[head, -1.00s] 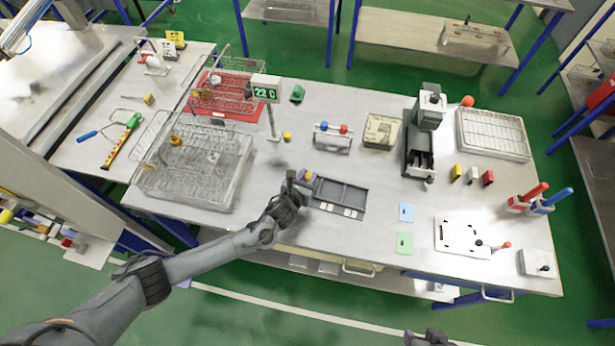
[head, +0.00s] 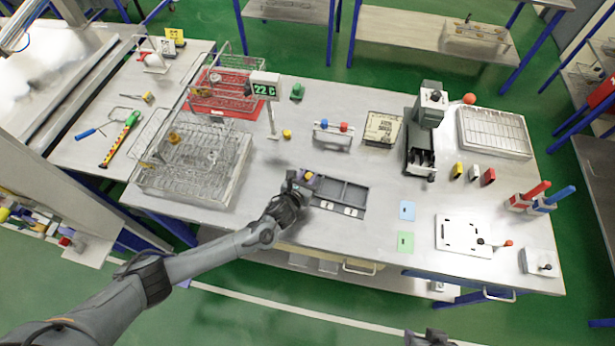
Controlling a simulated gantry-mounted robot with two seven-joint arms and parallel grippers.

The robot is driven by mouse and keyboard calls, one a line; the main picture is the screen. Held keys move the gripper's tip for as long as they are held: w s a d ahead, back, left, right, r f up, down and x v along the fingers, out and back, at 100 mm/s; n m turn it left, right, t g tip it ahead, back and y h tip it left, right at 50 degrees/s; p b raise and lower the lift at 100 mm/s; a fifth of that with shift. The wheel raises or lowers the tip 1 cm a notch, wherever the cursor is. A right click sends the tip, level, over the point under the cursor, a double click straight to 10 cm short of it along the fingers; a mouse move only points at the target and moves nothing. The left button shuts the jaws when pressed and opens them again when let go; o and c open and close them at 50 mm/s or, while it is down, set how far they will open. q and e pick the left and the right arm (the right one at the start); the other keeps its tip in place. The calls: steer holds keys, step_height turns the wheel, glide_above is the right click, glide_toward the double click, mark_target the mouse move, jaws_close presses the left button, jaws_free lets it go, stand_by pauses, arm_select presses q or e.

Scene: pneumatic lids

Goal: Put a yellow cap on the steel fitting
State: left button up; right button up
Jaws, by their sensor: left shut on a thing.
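My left gripper (head: 297,184) is at the left end of a dark grey compartment tray (head: 345,193) on the table. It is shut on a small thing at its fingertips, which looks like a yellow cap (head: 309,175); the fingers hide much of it. A purple patch shows beside it. Another small yellow piece (head: 287,133) stands on the table behind the tray. A small metal stand (head: 332,139) with a blue and a red cap on top stands behind the tray; I cannot tell whether it carries the steel fitting. My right gripper (head: 430,337) shows only partly at the bottom edge.
Wire baskets (head: 195,165) and a display post (head: 265,90) stand to the left. A grey machine (head: 420,135) stands right of centre. Blue and green cards (head: 405,242) and a white plate (head: 463,235) lie at the front right. The table between tray and metal stand is clear.

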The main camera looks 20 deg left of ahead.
arm_select(q)
steer(key=shift+f, duration=0.35)
stand_by(0.3)
steer(key=o, duration=1.5)
steer(key=shift+c, duration=0.2)
step_height(320, 180, up, 7)
steer(key=p, duration=0.6)
steer(key=shift+p, duration=0.3)
